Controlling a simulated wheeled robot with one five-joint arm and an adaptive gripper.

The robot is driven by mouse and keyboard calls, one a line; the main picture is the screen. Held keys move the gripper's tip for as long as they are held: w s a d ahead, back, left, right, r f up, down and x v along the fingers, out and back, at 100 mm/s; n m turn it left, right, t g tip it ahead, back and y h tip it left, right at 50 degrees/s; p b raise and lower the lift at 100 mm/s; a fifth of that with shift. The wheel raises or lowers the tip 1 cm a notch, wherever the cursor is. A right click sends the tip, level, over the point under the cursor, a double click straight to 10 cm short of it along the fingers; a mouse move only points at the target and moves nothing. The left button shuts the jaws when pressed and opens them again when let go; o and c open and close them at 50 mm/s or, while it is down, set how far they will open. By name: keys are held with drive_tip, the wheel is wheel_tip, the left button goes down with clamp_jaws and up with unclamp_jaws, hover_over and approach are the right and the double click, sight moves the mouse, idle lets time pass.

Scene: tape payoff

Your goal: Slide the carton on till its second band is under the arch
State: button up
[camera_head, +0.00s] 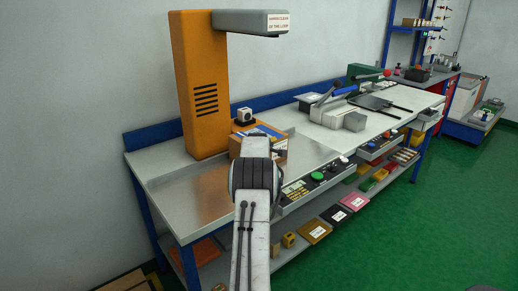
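The arch is a tall orange column (201,95) with a grey overhead arm (240,20) that reaches right, with a sign about keeping hands clear. The carton (279,148) is an orange-brown box on the metal bench top, just right of the column's foot and below the overhead arm. A blue and white patch shows on its top. My own arm covers much of its front, and I cannot make out its bands.
A control panel (317,178) with a green button juts from the bench front. A grey-and-blue device (335,112) stands farther right. The bench's metal top (190,198) is bare at front left.

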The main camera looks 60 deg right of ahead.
drive_tip(key=c, duration=1.3)
drive_tip(key=shift+a, duration=0.1)
